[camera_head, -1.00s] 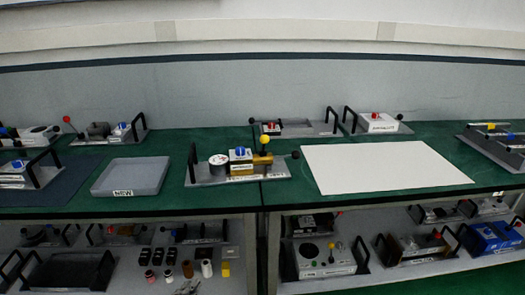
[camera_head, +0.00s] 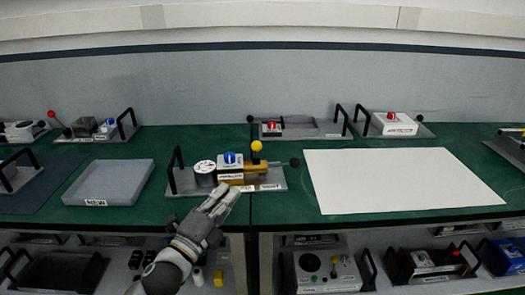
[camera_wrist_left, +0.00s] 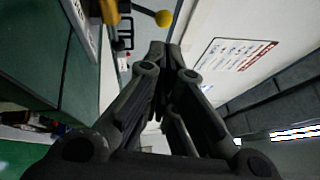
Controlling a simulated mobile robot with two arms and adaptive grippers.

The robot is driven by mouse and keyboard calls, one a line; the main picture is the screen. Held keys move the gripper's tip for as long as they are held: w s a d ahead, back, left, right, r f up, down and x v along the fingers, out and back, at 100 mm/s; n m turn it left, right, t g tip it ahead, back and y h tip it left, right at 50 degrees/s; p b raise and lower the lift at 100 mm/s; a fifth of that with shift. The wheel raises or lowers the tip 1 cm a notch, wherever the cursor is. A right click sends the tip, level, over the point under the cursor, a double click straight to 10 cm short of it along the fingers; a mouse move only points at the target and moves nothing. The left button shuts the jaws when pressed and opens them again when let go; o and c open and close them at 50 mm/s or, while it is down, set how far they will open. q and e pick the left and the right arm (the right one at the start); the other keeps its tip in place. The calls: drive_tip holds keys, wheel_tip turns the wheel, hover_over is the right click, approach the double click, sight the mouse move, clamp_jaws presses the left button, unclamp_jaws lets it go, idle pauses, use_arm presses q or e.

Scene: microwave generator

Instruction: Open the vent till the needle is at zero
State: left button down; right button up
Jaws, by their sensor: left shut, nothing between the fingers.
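A grey tray device stands at the middle of the green bench. It carries a round white-faced gauge (camera_head: 205,168), a white box with a blue knob (camera_head: 230,158) and a brass body (camera_head: 258,168) with a yellow ball lever (camera_head: 256,145). The needle is too small to read. My left gripper (camera_head: 228,192) is shut and empty, just in front of the device's front edge. In the left wrist view its fingertips (camera_wrist_left: 165,48) meet, with the yellow ball (camera_wrist_left: 163,18) beyond them and apart. My right gripper is not in view.
A grey NEW tray (camera_head: 95,201) lies left of the device. A white sheet (camera_head: 400,180) covers the bench to the right. Other handled devices stand behind, including one with a red knob (camera_head: 272,126). Shelves with boxes lie below the bench edge.

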use_arm(q)
drive_tip(key=p, duration=0.2)
approach(261, 148)
drive_tip(key=f+x, duration=0.1)
drive_tip(key=x, duration=0.3)
drive_tip(key=shift+w+d+r, duration=0.25)
drive_tip(key=shift+w, duration=0.25)
drive_tip(key=shift+w+d+r, duration=0.2)
drive_tip(key=shift+w+r, duration=0.1)
drive_tip(key=shift+w, duration=0.15)
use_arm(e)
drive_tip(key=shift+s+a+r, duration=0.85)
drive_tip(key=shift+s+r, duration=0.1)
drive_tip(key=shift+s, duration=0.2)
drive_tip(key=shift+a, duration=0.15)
use_arm(q)
drive_tip(key=shift+r, duration=0.1)
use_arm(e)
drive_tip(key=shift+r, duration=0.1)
